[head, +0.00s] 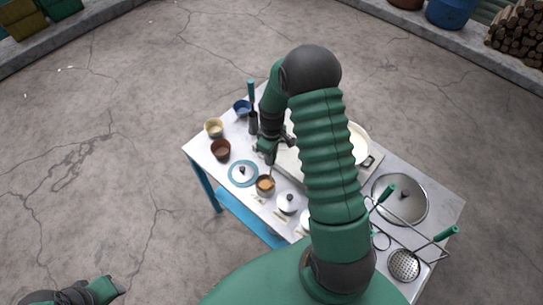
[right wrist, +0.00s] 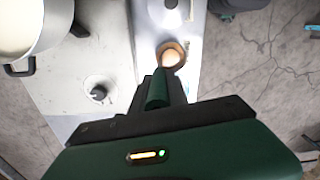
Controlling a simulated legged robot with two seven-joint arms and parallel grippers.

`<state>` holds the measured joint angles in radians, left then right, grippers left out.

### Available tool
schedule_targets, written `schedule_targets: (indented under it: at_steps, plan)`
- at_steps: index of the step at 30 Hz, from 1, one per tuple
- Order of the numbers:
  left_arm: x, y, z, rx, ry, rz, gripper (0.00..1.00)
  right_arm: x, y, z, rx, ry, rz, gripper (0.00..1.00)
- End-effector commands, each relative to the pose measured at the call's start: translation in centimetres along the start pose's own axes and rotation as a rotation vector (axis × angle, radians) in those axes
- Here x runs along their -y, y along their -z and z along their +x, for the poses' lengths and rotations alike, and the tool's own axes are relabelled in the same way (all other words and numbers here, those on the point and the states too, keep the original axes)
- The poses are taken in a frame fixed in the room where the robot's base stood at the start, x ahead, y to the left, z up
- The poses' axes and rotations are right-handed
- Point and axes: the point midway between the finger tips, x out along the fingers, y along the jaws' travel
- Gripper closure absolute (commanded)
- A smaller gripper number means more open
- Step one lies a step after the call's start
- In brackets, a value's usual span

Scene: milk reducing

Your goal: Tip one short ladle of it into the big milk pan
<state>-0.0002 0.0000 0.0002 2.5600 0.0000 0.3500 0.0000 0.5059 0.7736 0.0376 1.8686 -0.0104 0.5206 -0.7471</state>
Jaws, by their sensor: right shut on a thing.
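A small brown-rimmed pot (head: 265,186) with tan contents stands near the table's front left edge. My right gripper (head: 268,146) is above this pot, shut on a green handle (right wrist: 158,88) that points toward the pot. The ladle's bowl is not clear; I cannot tell whether it is inside the pot. My left gripper (head: 85,292) is at the lower left, away from the table, its jaws unclear.
Brown (head: 220,150), yellow (head: 214,128) and blue (head: 241,108) cups stand at the left end. A large lid (head: 400,200) and a skimmer (head: 403,265) are at the right.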

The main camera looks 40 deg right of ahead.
Motion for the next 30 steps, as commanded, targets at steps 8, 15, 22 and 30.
schedule_targets:
  at_steps: [8, 15, 22, 30]
  plan:
    - [0.0, 0.5, -2.2, 0.000, 0.000, -0.001, 0.64, -0.1, 0.0, -2.7, -0.001, 0.001, -0.001, 1.00]
    - [0.0, 0.9, -3.8, 0.000, 0.000, 0.000, 0.64, 0.0, 0.0, -4.7, 0.000, 0.002, -0.001, 1.00]
    - [0.0, 1.1, -4.5, 0.000, 0.000, 0.000, 0.64, 0.1, 0.0, -5.8, 0.000, 0.002, -0.001, 1.00]
    - [0.0, 1.0, -4.4, 0.000, 0.000, 0.000, 0.64, 0.1, -0.1, -5.7, -0.001, 0.001, 0.001, 1.00]
